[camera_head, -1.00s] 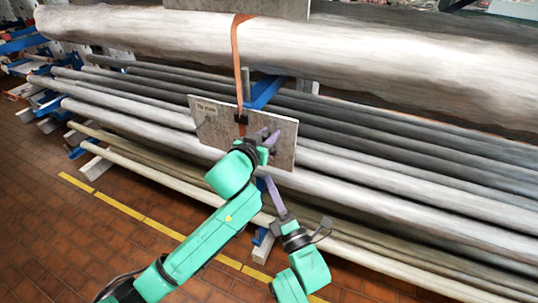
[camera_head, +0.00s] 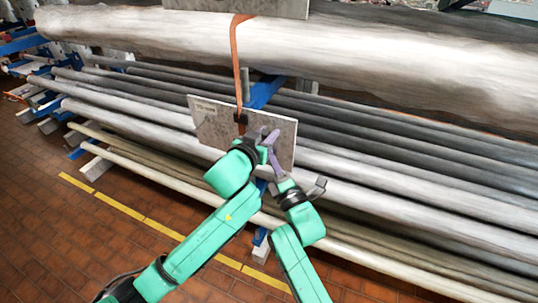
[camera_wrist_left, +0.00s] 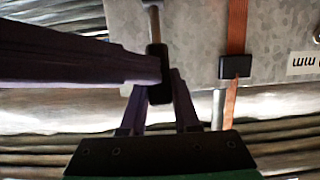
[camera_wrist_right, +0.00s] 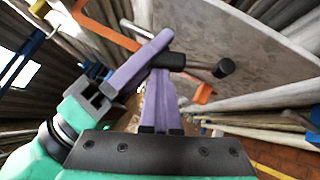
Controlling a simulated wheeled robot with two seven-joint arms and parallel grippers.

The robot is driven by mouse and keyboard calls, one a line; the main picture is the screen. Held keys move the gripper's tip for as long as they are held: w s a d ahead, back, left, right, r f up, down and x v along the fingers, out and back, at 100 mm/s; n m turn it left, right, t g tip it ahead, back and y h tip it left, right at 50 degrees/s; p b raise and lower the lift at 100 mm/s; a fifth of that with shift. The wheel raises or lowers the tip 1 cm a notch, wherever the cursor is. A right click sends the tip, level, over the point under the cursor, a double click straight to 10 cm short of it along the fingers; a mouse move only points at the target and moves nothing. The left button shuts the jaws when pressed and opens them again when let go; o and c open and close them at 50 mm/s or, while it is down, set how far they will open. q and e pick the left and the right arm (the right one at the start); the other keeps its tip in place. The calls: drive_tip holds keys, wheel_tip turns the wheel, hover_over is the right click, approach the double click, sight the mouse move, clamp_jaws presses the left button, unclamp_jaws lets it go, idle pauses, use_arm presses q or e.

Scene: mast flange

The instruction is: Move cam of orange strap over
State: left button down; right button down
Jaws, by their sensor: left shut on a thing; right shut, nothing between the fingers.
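The orange strap (camera_head: 237,60) hangs from the big pale mast to a black cam (camera_head: 241,118) lying on a grey plate (camera_head: 208,122). In the left wrist view the cam (camera_wrist_left: 235,66) sits on the strap (camera_wrist_left: 237,25), right of my grippers and apart from them. My left gripper (camera_head: 268,136) is shut on a black grip (camera_wrist_right: 173,62) with a thin metal rod (camera_wrist_right: 199,67), in front of the plate. My right gripper (camera_wrist_right: 158,75) is shut and empty, its fingertips close to that grip. Whether they touch it, I cannot tell.
The big mast (camera_head: 350,45) crosses the top. Several long pale poles (camera_head: 370,185) lie on blue racks (camera_head: 266,92) behind and below the plate. The brick floor (camera_head: 110,235) with a yellow line (camera_head: 130,212) is clear in front.

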use_arm(q)
drive_tip(key=shift+s+d, duration=0.1)
use_arm(e)
drive_tip(key=shift+w+d+r, duration=0.25)
drive_tip(key=shift+r, duration=0.15)
use_arm(q)
drive_tip(key=c, duration=0.9)
unclamp_jaws()
drive_tip(key=shift+o, duration=1.3)
drive_tip(key=shift+f, duration=0.1)
drive_tip(key=shift+w, duration=0.2)
use_arm(e)
drive_tip(key=shift+w+a+f, duration=0.1)
drive_tip(key=shift+w+f, duration=0.05)
